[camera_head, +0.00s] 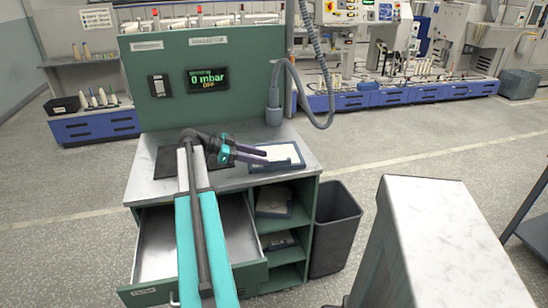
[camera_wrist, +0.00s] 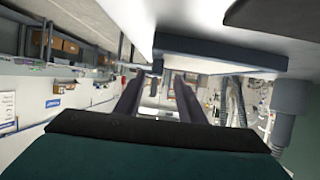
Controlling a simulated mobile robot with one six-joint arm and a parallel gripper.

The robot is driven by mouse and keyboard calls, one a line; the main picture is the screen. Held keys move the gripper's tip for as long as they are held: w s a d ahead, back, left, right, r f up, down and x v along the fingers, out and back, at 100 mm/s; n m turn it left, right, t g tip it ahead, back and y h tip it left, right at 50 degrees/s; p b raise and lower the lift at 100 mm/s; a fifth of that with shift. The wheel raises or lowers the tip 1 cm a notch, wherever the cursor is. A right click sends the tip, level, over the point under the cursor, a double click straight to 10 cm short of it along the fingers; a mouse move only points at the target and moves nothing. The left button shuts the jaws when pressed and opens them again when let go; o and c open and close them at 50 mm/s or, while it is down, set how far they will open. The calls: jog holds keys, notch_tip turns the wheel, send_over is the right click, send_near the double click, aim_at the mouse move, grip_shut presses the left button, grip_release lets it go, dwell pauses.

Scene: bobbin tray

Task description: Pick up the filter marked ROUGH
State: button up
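No marking ROUGH can be read in either view. A flat white piece (camera_head: 280,152), possibly a filter, lies in a shallow blue tray (camera_head: 291,167) on the worktop. My gripper (camera_head: 267,157) reaches across the worktop from the left, its fingertips at the tray's left part in the head view.
A drawer (camera_head: 160,245) stands pulled out and looks empty where visible. A green panel (camera_head: 165,60) with a display reading 0 mbar OFF rises behind the worktop. A grey hose (camera_head: 320,90) hangs nearby. A dark bin (camera_head: 334,230) stands right of the shelves.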

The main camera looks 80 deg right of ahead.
aim_at(272, 160)
dwell(0.3)
jog(key=shift+s+f, duration=0.15)
jog(key=shift+s, duration=0.5)
jog(key=shift+p+x, duration=0.7)
jog(key=shift+x, duration=1.25)
jog(key=shift+a, duration=0.15)
grip_shut()
